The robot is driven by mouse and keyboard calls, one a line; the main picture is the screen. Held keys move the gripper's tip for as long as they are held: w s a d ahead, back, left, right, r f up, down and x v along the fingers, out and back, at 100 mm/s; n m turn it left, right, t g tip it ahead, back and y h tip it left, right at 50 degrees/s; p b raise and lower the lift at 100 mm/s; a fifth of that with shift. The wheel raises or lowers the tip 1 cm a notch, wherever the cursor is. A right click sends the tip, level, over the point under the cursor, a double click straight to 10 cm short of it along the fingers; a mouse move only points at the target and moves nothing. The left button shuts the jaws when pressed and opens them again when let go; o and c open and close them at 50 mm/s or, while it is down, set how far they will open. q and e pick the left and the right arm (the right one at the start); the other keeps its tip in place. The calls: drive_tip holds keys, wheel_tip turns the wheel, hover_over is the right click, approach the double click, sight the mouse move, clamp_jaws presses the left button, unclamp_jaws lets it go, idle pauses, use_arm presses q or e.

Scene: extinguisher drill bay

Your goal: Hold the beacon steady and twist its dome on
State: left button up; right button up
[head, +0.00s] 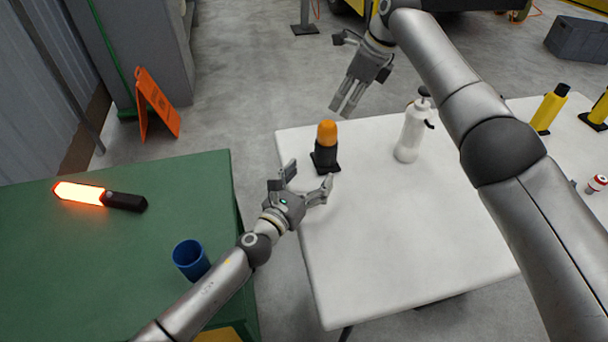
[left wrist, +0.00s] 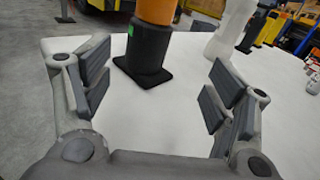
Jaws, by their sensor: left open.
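The beacon (head: 326,156) stands upright on a square black foot near the left far edge of the white table, with a dark body. Its orange dome (head: 327,132) sits on top; I cannot tell whether it is threaded tight. My left gripper (head: 309,177) is open just in front of the beacon, fingers spread toward it. In the left wrist view the beacon body (left wrist: 147,48) shows beyond and between the open fingers (left wrist: 155,95), apart from them; the dome's top is cut off. My right gripper (head: 346,108) hangs above and behind the beacon, apart from it; its finger gap is unclear.
A white pump bottle (head: 413,130) stands right of the beacon on the white table (head: 400,230). Yellow bottles (head: 549,108) are farther right. The white table's front is clear.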

sight(321, 153)
use_arm(q)
drive_tip(key=shift+w+a, duration=0.2)
drive_tip(key=shift+a, duration=0.35)
drive_tip(key=shift+w+r, duration=0.1)
drive_tip(key=shift+w, duration=0.15)
drive_tip(key=x, duration=1)
drive_tip(key=shift+w, duration=0.15)
